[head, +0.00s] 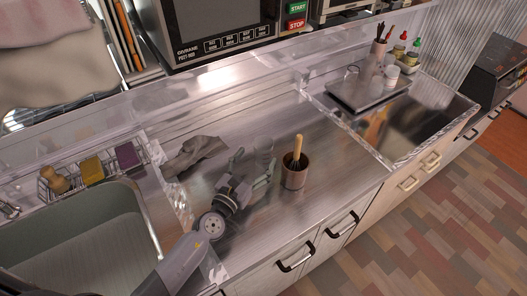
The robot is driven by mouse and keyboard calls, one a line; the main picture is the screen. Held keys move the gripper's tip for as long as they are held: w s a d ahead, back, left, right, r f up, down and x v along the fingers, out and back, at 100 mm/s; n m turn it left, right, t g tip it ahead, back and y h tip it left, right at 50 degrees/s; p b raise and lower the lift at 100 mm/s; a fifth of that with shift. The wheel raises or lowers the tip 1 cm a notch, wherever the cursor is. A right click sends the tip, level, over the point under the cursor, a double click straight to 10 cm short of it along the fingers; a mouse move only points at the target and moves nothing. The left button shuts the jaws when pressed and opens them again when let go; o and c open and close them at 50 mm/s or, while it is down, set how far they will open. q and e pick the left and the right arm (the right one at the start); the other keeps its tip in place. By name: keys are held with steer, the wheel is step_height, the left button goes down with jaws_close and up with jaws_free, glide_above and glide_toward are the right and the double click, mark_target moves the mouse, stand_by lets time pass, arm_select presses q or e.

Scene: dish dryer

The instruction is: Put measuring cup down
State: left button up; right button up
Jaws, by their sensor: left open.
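My left gripper (254,170) is over the metal counter, with its fingers spread apart and pointing toward the back of the counter. A faint, greyish see-through shape (262,147), which looks like the measuring cup, stands on the counter just beyond the fingertips. Its outline is hard to make out against the steel, and I cannot tell whether the fingers touch it. My right gripper is not in view.
A brown container (294,178) with a wooden-handled whisk stands close on the right of the gripper. A crumpled grey cloth (195,154) lies to the left. A sink (85,240) and a wire rack with sponges (92,171) are at left. The counter front is clear.

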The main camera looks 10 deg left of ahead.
mark_target(258, 156)
arm_select(q)
steer(key=x, duration=0.5)
steer(key=shift+w, duration=0.25)
steer(key=shift+c, duration=0.5)
steer(key=c, duration=1.2)
